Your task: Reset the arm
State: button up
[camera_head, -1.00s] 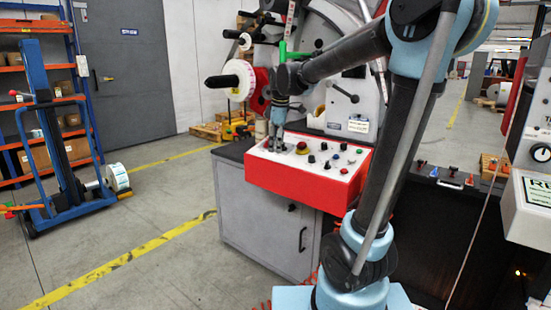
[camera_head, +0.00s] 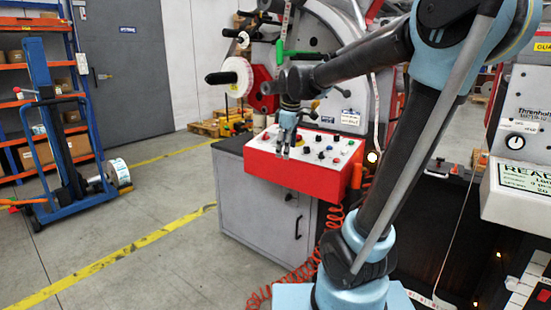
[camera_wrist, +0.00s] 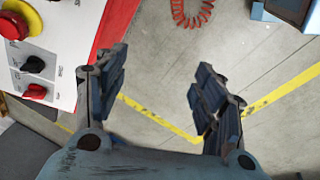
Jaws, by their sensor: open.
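My gripper (camera_head: 284,152) hangs pointing down at the end of my arm, in front of the red and white control panel (camera_head: 300,176) in the head view. In the wrist view my gripper (camera_wrist: 158,92) is open and empty, its two dark fingers apart with grey floor between them. The control panel (camera_wrist: 55,50) shows at the upper left there, with a red emergency button (camera_wrist: 14,25) and black and red knobs. The panel lies beside the left finger; whether they touch is unclear.
A grey cabinet (camera_head: 262,205) stands under the panel. A coiled red hose (camera_head: 305,270) hangs near my base. A white roll on a spindle (camera_head: 238,77) juts out behind the panel. A blue lift trolley (camera_head: 52,130) stands at the left. The floor between is clear.

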jog(key=s+d+f+m, duration=0.7)
jog(key=s+f, duration=0.1)
jog(key=s, duration=0.4)
jog(key=s+d+f+m, duration=0.7)
jog(key=s+d+f, duration=0.1)
jog(key=s, duration=0.4)
jog(key=shift+f+h, duration=0.4)
jog(key=shift+f, duration=0.35)
